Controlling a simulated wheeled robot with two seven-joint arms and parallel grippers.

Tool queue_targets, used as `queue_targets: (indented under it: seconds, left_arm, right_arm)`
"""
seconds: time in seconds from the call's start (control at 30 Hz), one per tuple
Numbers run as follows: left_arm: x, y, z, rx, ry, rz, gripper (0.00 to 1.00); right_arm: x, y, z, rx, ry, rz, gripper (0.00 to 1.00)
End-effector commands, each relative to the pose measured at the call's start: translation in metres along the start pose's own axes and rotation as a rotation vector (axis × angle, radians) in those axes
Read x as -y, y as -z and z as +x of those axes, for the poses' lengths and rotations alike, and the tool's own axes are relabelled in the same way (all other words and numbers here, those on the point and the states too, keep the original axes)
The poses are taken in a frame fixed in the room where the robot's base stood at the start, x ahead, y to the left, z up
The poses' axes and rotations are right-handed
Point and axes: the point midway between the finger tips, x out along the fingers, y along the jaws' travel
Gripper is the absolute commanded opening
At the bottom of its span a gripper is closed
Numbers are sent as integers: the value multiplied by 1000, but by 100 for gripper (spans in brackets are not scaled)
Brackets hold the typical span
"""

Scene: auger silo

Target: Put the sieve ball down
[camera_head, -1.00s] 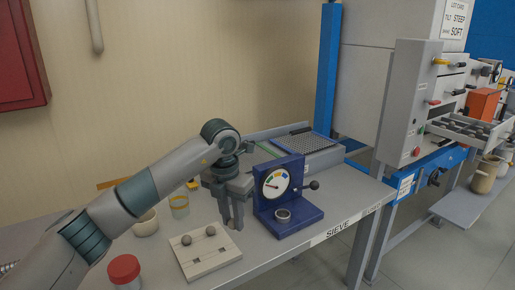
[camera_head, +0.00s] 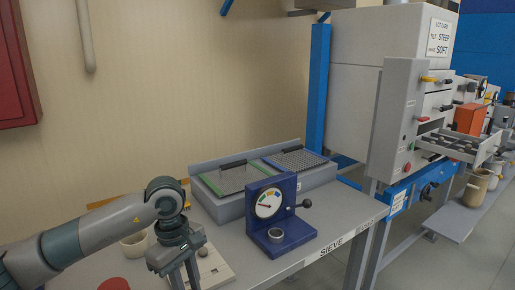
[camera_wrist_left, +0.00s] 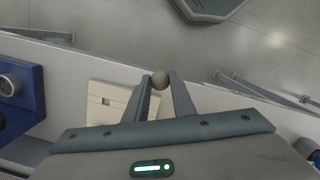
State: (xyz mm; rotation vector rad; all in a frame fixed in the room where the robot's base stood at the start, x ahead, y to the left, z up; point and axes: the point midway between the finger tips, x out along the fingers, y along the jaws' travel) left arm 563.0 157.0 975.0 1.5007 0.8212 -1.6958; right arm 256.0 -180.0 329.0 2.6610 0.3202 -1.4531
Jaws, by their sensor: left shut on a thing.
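The sieve ball (camera_wrist_left: 159,81), small and grey-brown, sits between the fingertips of my left gripper (camera_wrist_left: 160,84) in the left wrist view. The gripper is shut on it. In the head view my left gripper (camera_head: 186,280) points down at the bottom edge, in front of a pale board (camera_head: 222,272); its fingertips and the held ball are out of sight. My right gripper is not in view.
A blue gauge stand (camera_head: 283,237) with a small cup stands right of the board. Behind it is a grey sieve box (camera_head: 228,208) with two screens. A pale cup (camera_head: 133,245) and a red lid (camera_head: 114,284) are near my left arm. The bench front is at right.

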Motion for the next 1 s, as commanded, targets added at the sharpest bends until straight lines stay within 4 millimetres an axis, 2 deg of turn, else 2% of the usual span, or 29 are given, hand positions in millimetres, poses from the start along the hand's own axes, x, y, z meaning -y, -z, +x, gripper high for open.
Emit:
queue_targets:
  seconds: [0.3,0.5,0.7,1.0]
  left_arm:
    - [66,-7,18,-1,70,577,2]
    - [98,-11,26,-1,103,855,2]
    - [113,-14,29,-1,118,982,2]
    - [114,-14,29,-1,119,995,2]
  right_arm:
    - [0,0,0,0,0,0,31]
    - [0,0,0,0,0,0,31]
    - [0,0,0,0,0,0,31]
    - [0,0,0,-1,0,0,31]
